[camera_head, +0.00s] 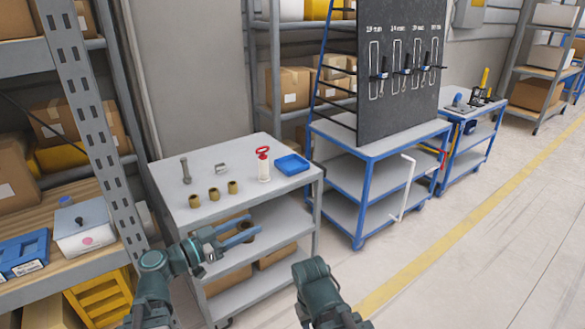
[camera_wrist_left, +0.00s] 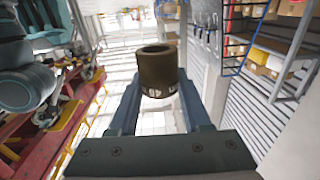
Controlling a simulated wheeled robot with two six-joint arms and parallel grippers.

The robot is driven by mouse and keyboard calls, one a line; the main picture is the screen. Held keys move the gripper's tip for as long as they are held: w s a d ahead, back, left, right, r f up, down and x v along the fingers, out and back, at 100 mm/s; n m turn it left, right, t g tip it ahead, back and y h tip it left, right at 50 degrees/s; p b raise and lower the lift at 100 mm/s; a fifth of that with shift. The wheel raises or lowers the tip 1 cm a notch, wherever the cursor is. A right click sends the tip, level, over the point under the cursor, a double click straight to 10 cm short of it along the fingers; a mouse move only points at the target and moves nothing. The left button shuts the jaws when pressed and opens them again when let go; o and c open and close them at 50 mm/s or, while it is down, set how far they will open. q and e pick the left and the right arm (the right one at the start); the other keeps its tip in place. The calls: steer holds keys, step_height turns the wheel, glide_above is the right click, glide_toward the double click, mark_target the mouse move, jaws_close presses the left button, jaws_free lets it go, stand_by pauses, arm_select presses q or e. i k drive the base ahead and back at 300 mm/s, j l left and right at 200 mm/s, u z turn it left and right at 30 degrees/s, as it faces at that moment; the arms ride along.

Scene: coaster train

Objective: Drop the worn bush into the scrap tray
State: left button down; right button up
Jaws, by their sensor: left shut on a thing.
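My left gripper (camera_head: 238,235) is shut on a dark brown bush, the worn bush (camera_head: 247,229), in front of the grey cart's top shelf. In the left wrist view the bush (camera_wrist_left: 158,72) sits between the two fingertips, with its hollow top rim showing. The bush is clear of the cart top. A small blue tray (camera_head: 292,165), which looks like the scrap tray, lies at the right back of the cart top, apart from the gripper. Of my right arm only a link shows; its gripper is out of view.
The grey cart (camera_head: 262,208) also bears several brass bushes (camera_head: 214,194), a pin (camera_head: 185,170), a small metal piece (camera_head: 221,169) and a white bottle with a red handle (camera_head: 263,165). A blue-framed rack (camera_head: 350,155) stands to the right. Open floor lies in the right foreground.

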mark_target(288, 167)
steer(key=i+l, duration=0.35)
steer(key=i, duration=0.15)
steer(key=i+l, duration=0.4)
steer(key=i, duration=0.15)
steer(key=i+l, duration=0.35)
steer(key=i, duration=0.15)
